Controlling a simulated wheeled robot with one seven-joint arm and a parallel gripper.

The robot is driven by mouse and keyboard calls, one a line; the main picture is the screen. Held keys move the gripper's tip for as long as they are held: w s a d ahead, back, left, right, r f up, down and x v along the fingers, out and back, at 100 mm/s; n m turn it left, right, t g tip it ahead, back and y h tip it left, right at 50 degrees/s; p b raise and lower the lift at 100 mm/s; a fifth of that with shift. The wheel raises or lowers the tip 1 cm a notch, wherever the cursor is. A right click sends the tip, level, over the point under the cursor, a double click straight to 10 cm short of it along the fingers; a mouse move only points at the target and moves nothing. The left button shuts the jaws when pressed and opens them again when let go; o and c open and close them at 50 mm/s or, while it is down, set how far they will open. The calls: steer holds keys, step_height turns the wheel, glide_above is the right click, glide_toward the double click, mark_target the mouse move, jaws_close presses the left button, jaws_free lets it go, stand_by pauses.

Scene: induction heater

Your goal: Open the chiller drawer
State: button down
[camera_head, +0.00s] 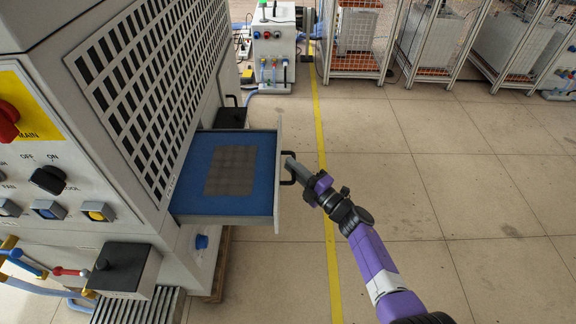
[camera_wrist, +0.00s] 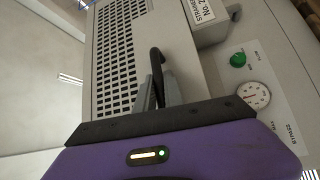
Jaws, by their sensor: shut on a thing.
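The chiller drawer (camera_head: 188,204) stands pulled out from the grey cabinet, on the right side below the large grille. Its inside is blue with a grey perforated square in the middle. A black bar handle (camera_head: 290,168) sits on the drawer's front panel (camera_head: 279,170). My gripper (camera_head: 291,170) is at the handle and shut on it. In the wrist view the gripper's fingers (camera_wrist: 158,90) close around the black handle (camera_wrist: 157,62). The contact itself is partly hidden in the head view.
The grey cabinet (camera_head: 60,110) carries a red knob (camera_head: 6,122), switches and hoses at left. A black box (camera_head: 125,268) juts out below. Caged units (camera_head: 355,40) stand at the back. The tiled floor (camera_head: 420,160) right of the yellow line (camera_head: 322,130) is clear.

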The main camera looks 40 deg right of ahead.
steer(key=shift+f, duration=0.1)
steer(key=c, duration=1.5)
jaws_free()
steer(key=shift+o, duration=0.2)
steer(key=s+d+p, duration=0.1)
steer(key=s, duration=0.6)
steer(key=shift+s+f, duration=0.35)
steer(key=shift+f, duration=0.1)
steer(key=shift+d, duration=0.1)
